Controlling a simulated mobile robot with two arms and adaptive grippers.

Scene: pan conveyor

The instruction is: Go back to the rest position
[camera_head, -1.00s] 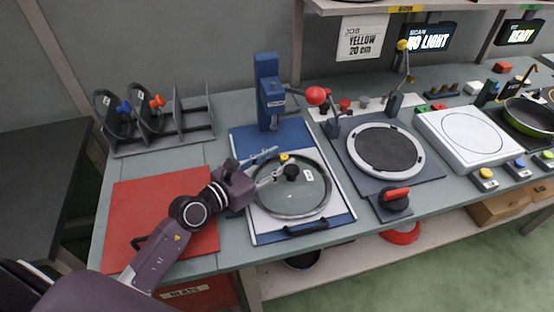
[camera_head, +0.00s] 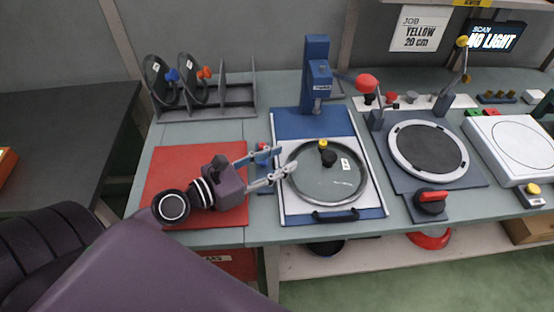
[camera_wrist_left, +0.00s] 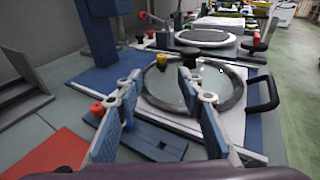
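My left gripper (camera_head: 283,161) is open and empty in the head view, its two pale-blue fingers pointing right over the left edge of the press station. A round glass lid (camera_head: 328,180) with a black knob and a small yellow part lies on the white plate just right of the fingertips. In the left wrist view the spread fingers (camera_wrist_left: 160,85) frame part of the lid (camera_wrist_left: 168,90), with nothing held between them. My right gripper is in neither view.
A blue press column (camera_head: 316,75) stands behind the lid. A red mat (camera_head: 165,170) lies under my left arm. A grey rack (camera_head: 235,95) holds lids at the back left. A round dark plate (camera_head: 425,150) and a red-handled knob (camera_head: 431,200) lie to the right.

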